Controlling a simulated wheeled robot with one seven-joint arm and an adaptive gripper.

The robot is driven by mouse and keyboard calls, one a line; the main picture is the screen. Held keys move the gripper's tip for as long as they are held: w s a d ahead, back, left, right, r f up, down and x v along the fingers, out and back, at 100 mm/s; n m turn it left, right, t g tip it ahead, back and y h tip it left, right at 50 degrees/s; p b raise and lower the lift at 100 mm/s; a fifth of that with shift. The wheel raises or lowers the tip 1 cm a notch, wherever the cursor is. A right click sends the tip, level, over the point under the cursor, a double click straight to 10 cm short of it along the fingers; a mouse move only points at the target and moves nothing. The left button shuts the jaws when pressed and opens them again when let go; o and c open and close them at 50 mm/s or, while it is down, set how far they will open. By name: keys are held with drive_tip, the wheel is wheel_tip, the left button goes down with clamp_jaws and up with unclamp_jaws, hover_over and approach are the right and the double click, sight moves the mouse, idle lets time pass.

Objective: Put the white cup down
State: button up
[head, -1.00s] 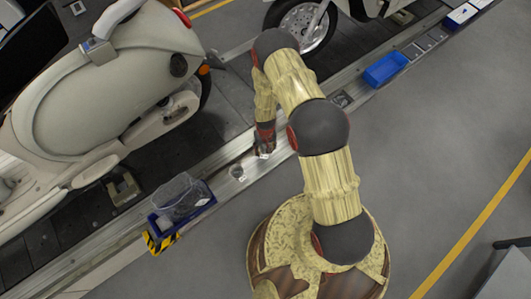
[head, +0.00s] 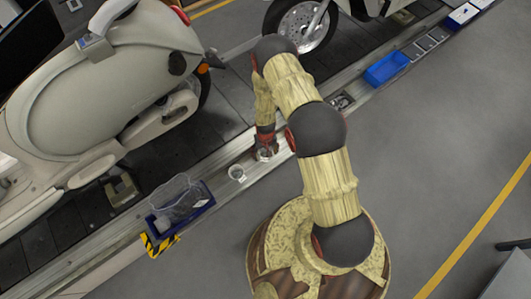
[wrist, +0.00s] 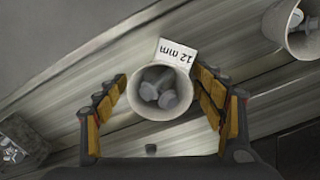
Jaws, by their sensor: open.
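A white cup (wrist: 134,101) with several grey bolts inside and a "12 mm" label at its rim stands between the fingers of my gripper (wrist: 160,88) in the wrist view. The fingers are spread on either side of it, close to its wall. In the head view my gripper (head: 265,143) is low over the metal rail (head: 215,188), with the cup (head: 265,155) partly hidden at its tip. The cup appears upright on the rail; its base is hidden. A second white cup (head: 237,173) stands to the left, also at the top right of the wrist view (wrist: 300,38).
A dark blue bin (head: 207,203) with clear plastic sits on the rail at lower left. A bright blue tray (head: 386,68) and a small parts tray (head: 342,101) lie to the right. A scooter (head: 100,100) stands on the conveyor beyond the rail.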

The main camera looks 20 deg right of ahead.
wheel_tip(320, 180, up, 47)
drive_tip(key=w+t+p, duration=0.2)
drive_tip(key=w+p, duration=0.1)
drive_tip(key=p, duration=0.2)
drive_tip(key=s+r+t, duration=0.1)
drive_tip(key=s+r, duration=0.4)
drive_tip(key=r, duration=0.3)
drive_tip(key=s+r+t, duration=0.1)
drive_tip(key=s+r, duration=0.4)
drive_tip(key=r, duration=0.4)
drive_tip(key=s+r, duration=0.3)
drive_tip(key=s, duration=0.4)
drive_tip(key=s+r+n+t, duration=0.1)
drive_tip(key=s+r, duration=0.3)
drive_tip(key=s, duration=0.3)
drive_tip(key=shift+s+t, duration=0.3)
drive_tip(key=shift+s, duration=0.05)
drive_tip(key=shift+o, duration=0.6)
drive_tip(key=shift+r, duration=0.1)
drive_tip(key=shift+c, duration=1.2)
